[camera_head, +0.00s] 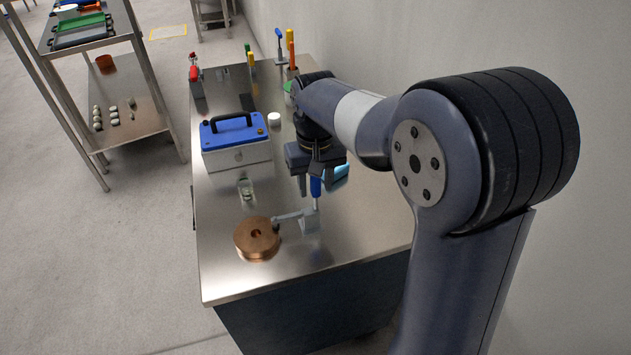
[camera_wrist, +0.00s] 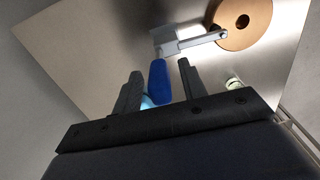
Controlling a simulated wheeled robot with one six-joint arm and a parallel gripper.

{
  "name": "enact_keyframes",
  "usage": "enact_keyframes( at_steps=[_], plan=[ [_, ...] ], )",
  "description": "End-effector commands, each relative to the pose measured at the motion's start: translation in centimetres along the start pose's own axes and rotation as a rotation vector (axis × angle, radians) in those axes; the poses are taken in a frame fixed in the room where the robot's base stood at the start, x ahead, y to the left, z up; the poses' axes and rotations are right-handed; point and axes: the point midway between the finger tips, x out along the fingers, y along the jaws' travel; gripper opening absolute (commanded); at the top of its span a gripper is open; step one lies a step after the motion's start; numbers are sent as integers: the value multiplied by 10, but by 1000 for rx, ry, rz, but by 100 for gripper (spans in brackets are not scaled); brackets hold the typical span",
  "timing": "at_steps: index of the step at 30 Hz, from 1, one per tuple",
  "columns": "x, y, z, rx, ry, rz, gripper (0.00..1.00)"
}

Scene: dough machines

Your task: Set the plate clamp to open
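The plate clamp is a grey block (camera_head: 310,222) with a flat arm (camera_head: 289,217) reaching left onto a round copper-coloured plate (camera_head: 257,239). Its blue handle (camera_head: 316,187) stands roughly upright above the block. In the wrist view the handle (camera_wrist: 158,82) lies between the fingers of my gripper (camera_wrist: 160,68). The fingers are apart, with a clear gap on the handle's right side; the left finger is close to it, and I cannot tell if they touch. In the head view my gripper (camera_head: 311,183) points down over the clamp and partly hides the handle's top.
A blue and white box (camera_head: 236,143) with a black handle stands behind the plate on the steel table (camera_head: 225,277). A small glass jar (camera_head: 246,188) sits between them. A light-blue item (camera_head: 336,175) lies just right of my gripper. The table's front is clear.

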Motion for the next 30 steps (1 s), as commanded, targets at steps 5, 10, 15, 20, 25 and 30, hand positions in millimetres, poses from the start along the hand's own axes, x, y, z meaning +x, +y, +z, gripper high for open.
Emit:
enact_keyframes(
  at_steps=[5, 10, 15, 20, 25, 30],
  plan=[
    [0, 0, 0, 0, 0, 0, 40],
    [0, 0, 0, 0, 0, 0, 26],
    [0, 0, 0, 0, 0, 0, 12],
    [0, 0, 0, 0, 0, 0, 0],
    [0, 0, 0, 0, 0, 0, 0],
    [0, 0, 0, 0, 0, -1, 0]
  ],
)
